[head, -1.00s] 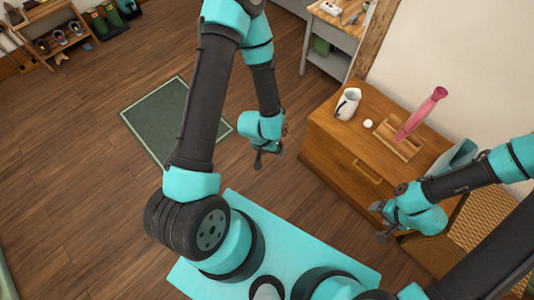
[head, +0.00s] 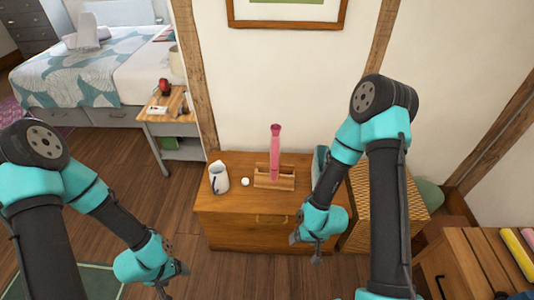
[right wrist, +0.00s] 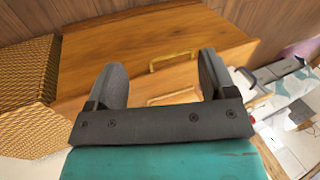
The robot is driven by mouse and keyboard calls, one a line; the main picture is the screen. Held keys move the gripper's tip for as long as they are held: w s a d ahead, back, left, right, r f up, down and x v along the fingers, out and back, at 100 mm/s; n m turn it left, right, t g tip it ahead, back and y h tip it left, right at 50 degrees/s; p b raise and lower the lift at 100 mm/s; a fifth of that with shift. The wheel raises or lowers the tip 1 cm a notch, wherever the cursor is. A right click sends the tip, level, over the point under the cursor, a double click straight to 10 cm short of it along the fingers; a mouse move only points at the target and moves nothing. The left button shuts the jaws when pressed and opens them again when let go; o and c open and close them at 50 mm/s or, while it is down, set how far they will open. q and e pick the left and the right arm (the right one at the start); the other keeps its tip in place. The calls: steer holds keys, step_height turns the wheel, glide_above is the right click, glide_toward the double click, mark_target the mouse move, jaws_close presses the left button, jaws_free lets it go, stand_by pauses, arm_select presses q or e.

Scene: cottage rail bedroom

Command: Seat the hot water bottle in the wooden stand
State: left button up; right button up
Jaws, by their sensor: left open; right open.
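The pink hot water bottle (head: 275,150) stands upright and narrow in the wooden stand (head: 288,181) on top of the wooden drawer chest. Its lower end is down among the stand's wooden parts; how deep it sits I cannot tell. My right gripper (head: 305,246) is open and empty, in front of the chest and right of the stand. In the right wrist view its open fingers (right wrist: 163,80) frame the chest front and a brass handle. My left gripper (head: 176,282) is open and empty, low over the floor, left of the chest.
The chest (head: 225,207) also holds a white jug (head: 218,178) and a small white round thing (head: 245,182) left of the stand. A teal thing (head: 320,162) and a wicker box (head: 358,205) are at the right.

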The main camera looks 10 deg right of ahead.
steer(key=w+d+r+n+t+y, duration=0.1)
steer(key=w+d+r+t, duration=0.15)
steer(key=w, duration=0.45)
steer(key=w+d+r+n+t, duration=0.1)
steer(key=w+r+t, duration=0.15)
steer(key=w, duration=0.55)
steer(key=w+d+r+n+t+y, duration=0.1)
steer(key=w+d+r+n, duration=0.15)
steer(key=w, duration=0.45)
steer(key=w+d+r+n+y, duration=0.2)
steer(key=w+r, duration=0.3)
steer(key=r, duration=0.3)
steer(key=w+d+r+n+y, duration=0.2)
steer(key=w+d+r+n, duration=0.2)
steer(key=r, duration=0.5)
steer(key=shift+w+d+n+t+y, duration=0.3)
steer(key=shift+w+n+t, duration=0.15)
steer(key=shift+n, duration=0.3)
steer(key=shift+w, duration=0.1)
steer(key=x, duration=1.2)
steer(key=shift+f, duration=0.15)
